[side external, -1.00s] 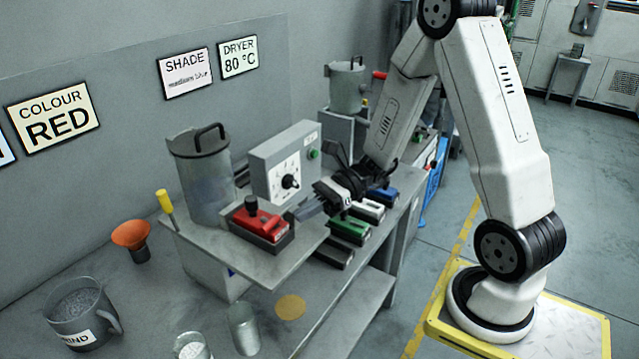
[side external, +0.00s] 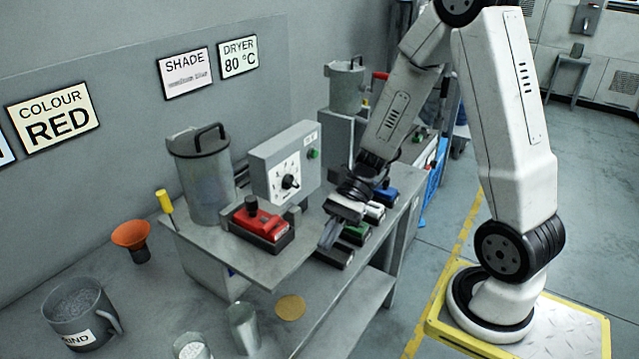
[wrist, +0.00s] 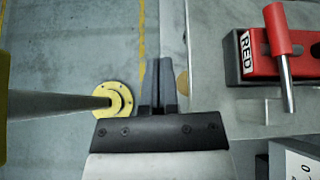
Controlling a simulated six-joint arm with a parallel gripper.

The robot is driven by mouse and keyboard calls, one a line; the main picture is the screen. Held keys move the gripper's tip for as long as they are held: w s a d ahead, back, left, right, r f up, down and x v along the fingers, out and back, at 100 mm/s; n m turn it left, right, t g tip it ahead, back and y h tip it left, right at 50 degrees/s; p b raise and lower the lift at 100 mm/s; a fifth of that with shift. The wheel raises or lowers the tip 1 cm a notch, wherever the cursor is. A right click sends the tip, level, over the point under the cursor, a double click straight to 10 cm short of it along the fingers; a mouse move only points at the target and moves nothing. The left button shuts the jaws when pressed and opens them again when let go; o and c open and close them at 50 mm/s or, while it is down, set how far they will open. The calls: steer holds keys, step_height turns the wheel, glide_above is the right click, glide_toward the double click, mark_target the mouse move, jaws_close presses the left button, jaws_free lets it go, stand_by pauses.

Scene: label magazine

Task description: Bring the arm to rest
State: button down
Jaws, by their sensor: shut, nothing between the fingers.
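My gripper (side external: 328,236) points downward at the right front of the bench, beside the shelf with the red cartridge. Its two fingers are together, with nothing between them. They also show shut in the wrist view (wrist: 158,66), with floor and the bench edge behind them. The red cartridge (side external: 258,220) sits in a dark holder on the shelf, to the left of my gripper and apart from it. In the wrist view the red cartridge (wrist: 284,62) shows its RED label. My wrist hides part of the row of cartridges behind it.
Green (side external: 355,235) and blue (side external: 386,195) cartridges lie close to my gripper. A grey post with a yellow foot (wrist: 122,96) shows in the wrist view. Open floor (side external: 440,235) lies to the right.

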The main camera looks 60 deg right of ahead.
steer(key=s+d+f+n+g+h, duration=0.2)
steer(key=s+f+n+h, duration=0.15)
steer(key=n+h, duration=0.5)
steer(key=shift+w+d+r+n+t+h, duration=0.1)
steer(key=shift+w+r+n+t+h, duration=0.5)
steer(key=shift+n, duration=0.8)
steer(key=shift+w+r+n+t+h, duration=0.45)
steer(key=shift+n+t, duration=0.35)
steer(key=shift+n, duration=0.55)
steer(key=shift+w+d+r+n+t+h, duration=0.1)
steer(key=shift+w+r+n+t+h, duration=0.45)
steer(key=shift+n, duration=0.85)
steer(key=shift+f, duration=0.25)
